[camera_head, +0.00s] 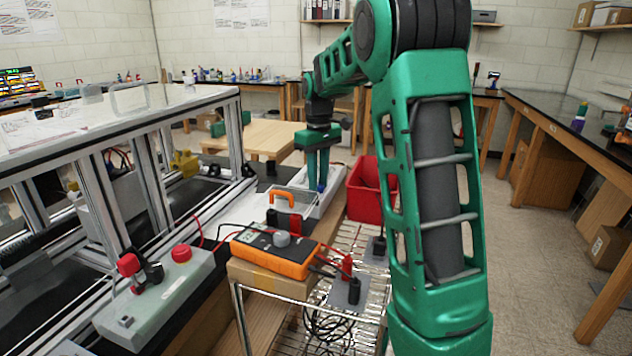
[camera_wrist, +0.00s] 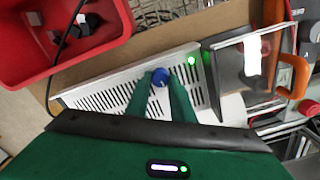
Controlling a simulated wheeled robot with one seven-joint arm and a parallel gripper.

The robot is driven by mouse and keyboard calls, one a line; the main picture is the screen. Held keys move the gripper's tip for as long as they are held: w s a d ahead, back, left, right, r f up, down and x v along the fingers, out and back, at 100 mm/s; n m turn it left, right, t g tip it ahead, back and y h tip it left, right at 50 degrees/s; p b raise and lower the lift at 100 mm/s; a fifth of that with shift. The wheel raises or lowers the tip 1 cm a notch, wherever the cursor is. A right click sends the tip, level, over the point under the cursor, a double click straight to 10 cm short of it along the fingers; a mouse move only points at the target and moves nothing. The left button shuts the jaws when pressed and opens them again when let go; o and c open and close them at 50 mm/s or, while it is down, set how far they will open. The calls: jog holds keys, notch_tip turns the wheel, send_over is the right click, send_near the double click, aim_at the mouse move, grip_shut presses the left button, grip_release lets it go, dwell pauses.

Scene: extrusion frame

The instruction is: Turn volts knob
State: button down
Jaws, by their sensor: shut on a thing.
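A blue knob (camera_wrist: 160,77) sits on the slotted face of a white power supply box (camera_wrist: 100,99) in the wrist view. My gripper (camera_wrist: 160,82) is shut on the blue knob, with one green finger on each side of it. A green light glows on the box to the right of the knob. In the head view the white box (camera_head: 333,203) lies beyond the orange multimeter, and my gripper (camera_head: 319,188) points down at the knob (camera_head: 321,187), which is only partly visible. The knob's pointer mark is too small to read.
A red bin (camera_head: 365,190) stands right beside the white box. An orange multimeter (camera_head: 275,252) with leads lies nearer, on a box above a wire rack. An orange-handled item (camera_head: 281,197) sits close to the white box. The extrusion frame (camera_head: 160,175) stands at left.

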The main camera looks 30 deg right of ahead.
jog(key=n, duration=0.5)
jog(key=shift+w+r+n, duration=0.15)
jog(key=shift+w+n, duration=0.05)
jog(key=shift+n, duration=0.1)
dwell(0.4)
jog(key=c, duration=1.5)
grip_release()
jog(key=shift+c, duration=0.2)
jog(key=shift+s, duration=0.1)
notch_tip(320, 180, up, 11)
jog(key=shift+f, duration=0.2)
